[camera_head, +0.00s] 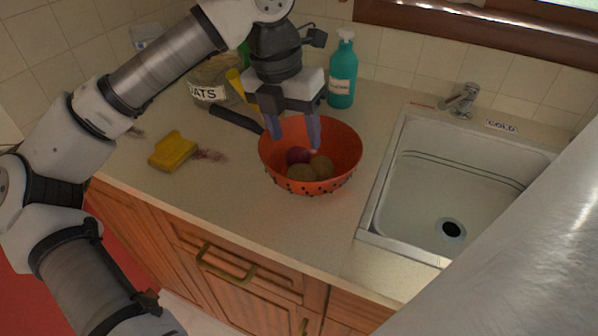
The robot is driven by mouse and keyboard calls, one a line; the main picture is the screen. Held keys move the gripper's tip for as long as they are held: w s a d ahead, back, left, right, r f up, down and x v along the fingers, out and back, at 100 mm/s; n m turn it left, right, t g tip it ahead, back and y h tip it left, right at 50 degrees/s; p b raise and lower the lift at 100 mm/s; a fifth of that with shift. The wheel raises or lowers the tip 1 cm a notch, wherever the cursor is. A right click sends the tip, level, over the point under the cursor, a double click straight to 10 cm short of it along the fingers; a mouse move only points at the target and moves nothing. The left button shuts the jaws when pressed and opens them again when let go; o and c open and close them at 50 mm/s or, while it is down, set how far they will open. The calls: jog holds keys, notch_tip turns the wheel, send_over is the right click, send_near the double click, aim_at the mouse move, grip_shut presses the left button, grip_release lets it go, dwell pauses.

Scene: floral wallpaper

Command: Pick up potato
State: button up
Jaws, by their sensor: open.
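An orange bowl with holes (338,183) stands on the counter near the middle of the view. Inside it lie two brownish round things that look like potatoes, one at the front (301,173) and one at the right (321,167). A dark red round thing (297,155) lies beside them at the back left. My gripper (294,143) points down over the bowl, with its fingers apart and nothing seen between them. The fingertips are at about the bowl's rim level or just inside; the exact height above the potatoes is hard to tell.
A teal bottle (342,75) stands behind the bowl. A bag marked OATS (209,93) and a dark handle (236,119) are to the left. A yellow sponge-like block (173,151) lies further left. A sink (440,185) with a tap (461,99) is right. The counter before the bowl is clear.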

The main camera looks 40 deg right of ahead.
aim_at(300, 168)
jog(key=f, duration=0.3)
jog(key=shift+s+d+f, duration=0.15)
jog(key=shift+d, duration=0.1)
jog(key=shift+s+d+f+p, duration=0.1)
jog(key=shift+f+p, duration=0.15)
jog(key=shift+f, duration=0.65)
jog(key=shift+s+f+p, duration=0.15)
jog(key=shift+f+p, duration=0.1)
jog(key=shift+f, duration=0.7)
jog(key=shift+s+d+f+p, duration=0.1)
jog(key=shift+f+p, duration=0.15)
jog(key=shift+f, duration=0.65)
jog(key=shift+a, duration=0.1)
jog(key=c, duration=0.6)
